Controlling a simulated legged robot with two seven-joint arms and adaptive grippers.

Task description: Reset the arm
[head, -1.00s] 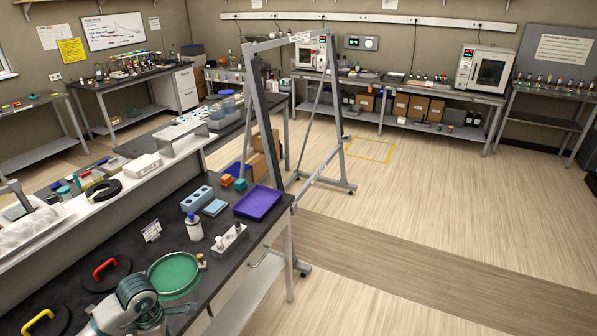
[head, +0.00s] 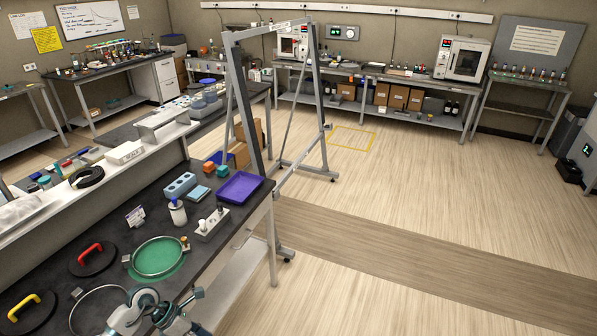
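One of my arms, grey-white with teal bands, shows at the bottom left edge, over the front of the dark bench (head: 70,225). What looks like my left gripper (head: 186,312) is at its end, partly cut off by the lower edge; its fingers are too unclear to read. I see nothing held. A metal port ring (head: 135,268) with green inside lies just behind the arm. A second ring (head: 72,312) is partly hidden by the arm. A round black cover with a red handle (head: 92,254) and one with a yellow handle (head: 22,308) lie to the left. My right gripper is out of view.
The floor to the right is clear.

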